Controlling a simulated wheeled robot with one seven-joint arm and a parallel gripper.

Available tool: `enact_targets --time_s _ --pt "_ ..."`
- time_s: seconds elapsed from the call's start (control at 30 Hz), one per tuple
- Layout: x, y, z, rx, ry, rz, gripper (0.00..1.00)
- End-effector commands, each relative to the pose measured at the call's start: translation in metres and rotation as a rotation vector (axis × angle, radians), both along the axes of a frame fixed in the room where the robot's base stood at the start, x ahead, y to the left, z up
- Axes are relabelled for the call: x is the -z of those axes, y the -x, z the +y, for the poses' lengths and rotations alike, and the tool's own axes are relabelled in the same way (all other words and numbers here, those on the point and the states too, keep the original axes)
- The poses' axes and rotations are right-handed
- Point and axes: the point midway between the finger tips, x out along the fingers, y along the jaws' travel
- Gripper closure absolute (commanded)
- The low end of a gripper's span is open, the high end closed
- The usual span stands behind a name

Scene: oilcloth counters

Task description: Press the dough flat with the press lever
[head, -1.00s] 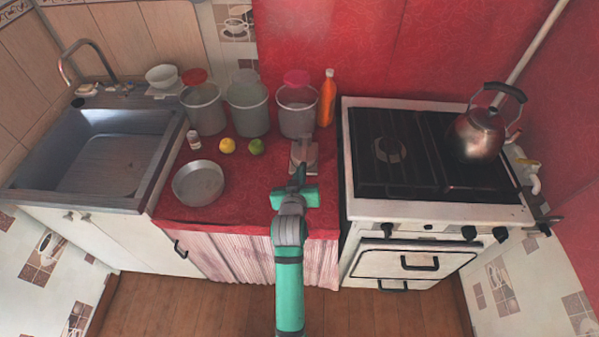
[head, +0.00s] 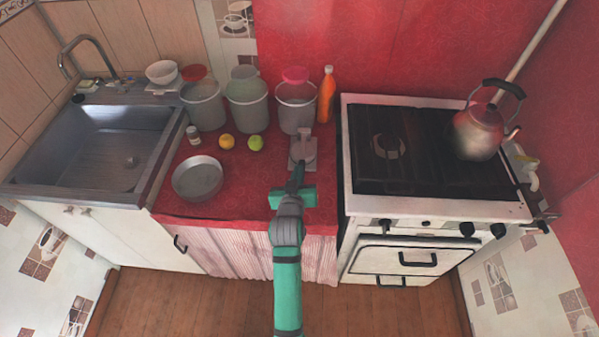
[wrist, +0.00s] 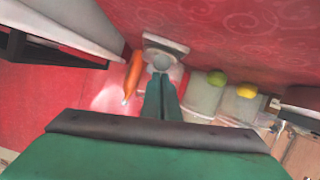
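The grey press (head: 303,150) stands on the red counter in front of the right-hand pot, and it also shows in the wrist view (wrist: 165,45). My gripper (head: 298,172) is at the press's near side. In the wrist view my two teal fingers (wrist: 160,80) lie side by side, closed together, with their tips just short of or against a round grey part of the press. I cannot tell whether they touch it. I see nothing held between them. The dough cannot be made out; the press or my fingers may hide it.
An orange bottle (head: 326,95) and pots (head: 297,108) stand behind the press. A lime (head: 255,143), a lemon (head: 227,141) and a round pan (head: 198,179) lie to the left. The stove (head: 430,150) with a kettle (head: 478,132) is close on the right.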

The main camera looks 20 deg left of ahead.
Motion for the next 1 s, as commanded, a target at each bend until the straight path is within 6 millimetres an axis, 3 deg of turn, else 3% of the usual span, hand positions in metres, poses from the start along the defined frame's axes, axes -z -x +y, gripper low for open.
enact_targets --time_s 0.03,0.07,0.37,0.8,1.0 --pt "0.017 0.001 -0.006 0.009 0.017 0.036 1.0" --pt "0.015 0.001 -0.005 0.01 0.016 0.035 1.0" --pt "-0.035 -0.001 0.004 0.007 0.003 0.004 1.0" --pt "-0.065 0.07 -0.016 0.004 -0.001 -0.002 1.0" --pt "-0.072 0.087 -0.021 0.004 -0.001 -0.003 1.0"
